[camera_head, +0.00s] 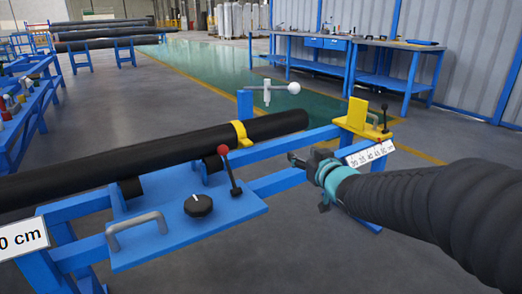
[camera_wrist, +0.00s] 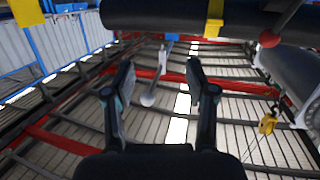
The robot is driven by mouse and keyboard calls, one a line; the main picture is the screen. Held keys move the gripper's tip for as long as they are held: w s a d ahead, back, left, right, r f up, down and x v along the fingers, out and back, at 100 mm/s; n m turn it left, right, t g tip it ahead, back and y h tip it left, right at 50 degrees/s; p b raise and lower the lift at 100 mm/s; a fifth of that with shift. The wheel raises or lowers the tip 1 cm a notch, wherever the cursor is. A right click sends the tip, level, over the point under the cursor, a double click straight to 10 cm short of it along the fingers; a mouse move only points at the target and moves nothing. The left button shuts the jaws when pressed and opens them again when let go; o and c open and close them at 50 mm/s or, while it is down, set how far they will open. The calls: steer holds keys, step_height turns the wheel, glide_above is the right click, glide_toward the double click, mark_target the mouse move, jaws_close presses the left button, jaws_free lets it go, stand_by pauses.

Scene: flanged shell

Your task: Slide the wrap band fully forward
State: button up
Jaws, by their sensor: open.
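The wrap band (camera_head: 241,133) is a yellow ring around the long black pipe (camera_head: 130,160), a little short of its right end. It also shows at the top of the wrist view (camera_wrist: 214,17). My gripper (camera_head: 306,172) is right of the band and apart from it, in front of the pipe's right end. In the wrist view, the two dark fingers (camera_wrist: 159,78) stand apart with nothing between them. Whether the band has a tab or handle cannot be told.
A red-knobbed lever (camera_head: 224,150), black dial (camera_head: 199,205) and grey handle (camera_head: 134,230) stand on the blue frame (camera_head: 230,218). A white-balled lever (camera_head: 294,88) rises behind the pipe. A yellow block (camera_head: 358,117) and a numbered scale (camera_head: 370,154) are near my gripper.

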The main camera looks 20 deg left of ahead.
mark_target(249, 143)
steer(key=a+f+n+g+y+b, duration=0.1)
steer(key=a+f+n+g+y, duration=0.15)
steer(key=a+y, duration=0.45)
steer(key=w+a, duration=0.3)
steer(key=a, duration=0.1)
steer(key=w+a+h, duration=0.1)
steer(key=w+a, duration=0.2)
steer(key=a, duration=0.1)
steer(key=w+a+h, duration=0.1)
steer(key=w+a, duration=0.1)
steer(key=a, duration=0.2)
steer(key=shift+w+f+t, duration=0.1)
steer(key=shift+w+t, duration=0.15)
steer(key=shift+w, duration=0.15)
steer(key=shift+c, duration=0.2)
jaws_close()
